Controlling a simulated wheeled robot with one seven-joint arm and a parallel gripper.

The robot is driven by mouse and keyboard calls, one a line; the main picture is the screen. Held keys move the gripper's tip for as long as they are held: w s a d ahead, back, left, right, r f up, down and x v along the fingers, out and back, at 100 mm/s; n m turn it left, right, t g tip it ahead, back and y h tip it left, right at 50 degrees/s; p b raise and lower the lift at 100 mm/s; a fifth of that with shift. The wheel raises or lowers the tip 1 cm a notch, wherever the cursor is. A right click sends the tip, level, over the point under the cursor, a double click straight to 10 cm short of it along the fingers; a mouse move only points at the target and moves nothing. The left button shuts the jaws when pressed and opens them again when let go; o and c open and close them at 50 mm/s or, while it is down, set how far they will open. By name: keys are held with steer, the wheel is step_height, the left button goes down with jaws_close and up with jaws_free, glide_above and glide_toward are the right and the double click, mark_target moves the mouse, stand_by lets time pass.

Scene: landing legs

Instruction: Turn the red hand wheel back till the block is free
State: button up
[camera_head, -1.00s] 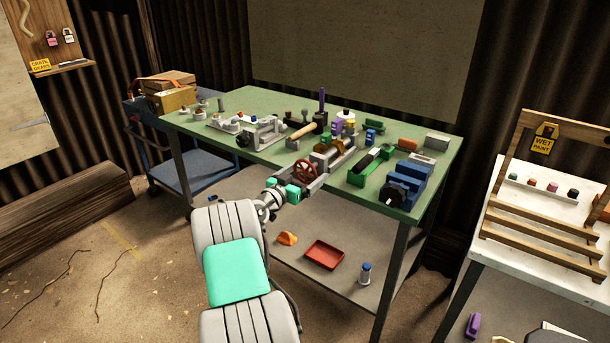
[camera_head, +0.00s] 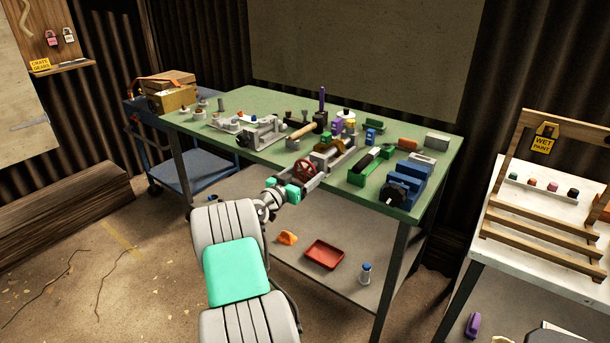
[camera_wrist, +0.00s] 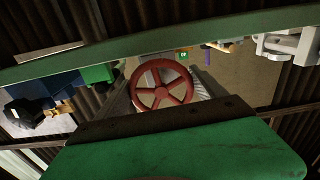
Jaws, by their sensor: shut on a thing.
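The red hand wheel (camera_head: 305,172) is on the front end of a grey vise (camera_head: 316,184) at the front edge of the green bench. My gripper (camera_head: 297,188) is at the wheel's lower left, shut on its rim.
The green bench (camera_head: 235,102) holds a hammer (camera_head: 303,131), another grey vise (camera_head: 262,133) to the left, and a green vise (camera_head: 371,166) and a blue vise (camera_head: 405,184) to the right. A red tray (camera_head: 324,254) lies on the lower shelf. The floor in front is open.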

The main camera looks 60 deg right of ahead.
steer(key=shift+n, duration=0.4)
steer(key=n+b, duration=0.1)
steer(key=n, duration=0.1)
steer(key=shift+s+n, duration=0.1)
steer(key=shift+n, duration=0.3)
steer(key=n, duration=0.4)
steer(key=shift+s+r+n, duration=0.15)
steer(key=shift+r+n, duration=0.1)
steer(key=shift+n, duration=0.05)
steer(key=n+p, duration=0.1)
steer(key=n, duration=0.3)
steer(key=shift+r+p, duration=0.2)
steer(key=shift+p, duration=0.15)
steer(key=n+p, duration=0.1)
steer(key=n, duration=0.3)
steer(key=shift+s+r, duration=0.1)
steer(key=shift+r, duration=0.05)
steer(key=n+p, duration=0.1)
steer(key=n, duration=0.1)
steer(key=n+p, duration=0.1)
steer(key=n, duration=0.1)
steer(key=n+p, duration=0.1)
steer(key=n, duration=0.1)
steer(key=shift+r+p, duration=0.25)
steer(key=shift+p, duration=0.05)
steer(key=n+p, duration=0.2)
steer(key=n, duration=0.4)
steer(key=shift+w, duration=0.2)
